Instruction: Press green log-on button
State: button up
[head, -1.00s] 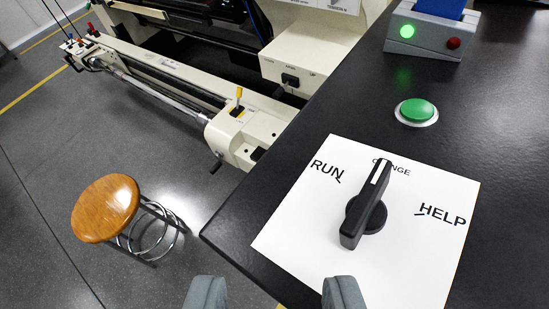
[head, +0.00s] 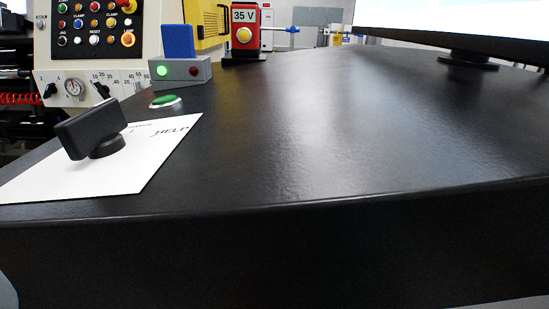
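The green button (head: 164,100) is a low round dome in a pale ring on the black table top, at the left of the view. It stands just behind the white sheet and in front of a grey box (head: 206,75). I see nothing touching it. The box has a bright green light (head: 161,71), a dark red one (head: 194,71) and a blue upright piece (head: 178,42). My gripper's fingers do not show clearly now. A pale sliver at the lower left edge is too little to identify.
A black selector knob (head: 92,131) stands up on the white sheet (head: 120,178) at the near left. The black table (head: 330,130) is bare to the right, with its front edge close below. A red 35 V box (head: 245,35) and a monitor stand (head: 468,60) are farther back.

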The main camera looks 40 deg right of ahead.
aim_at(166, 98)
jog(key=i+j, duration=0.1)
jog(key=j, duration=0.5)
jog(key=i+j, duration=0.1)
jog(key=j, duration=1.15)
jog(key=j+z, duration=0.45)
jog(key=j, duration=1.9)
jog(key=z, duration=2.05)
jog(key=j, duration=0.1)
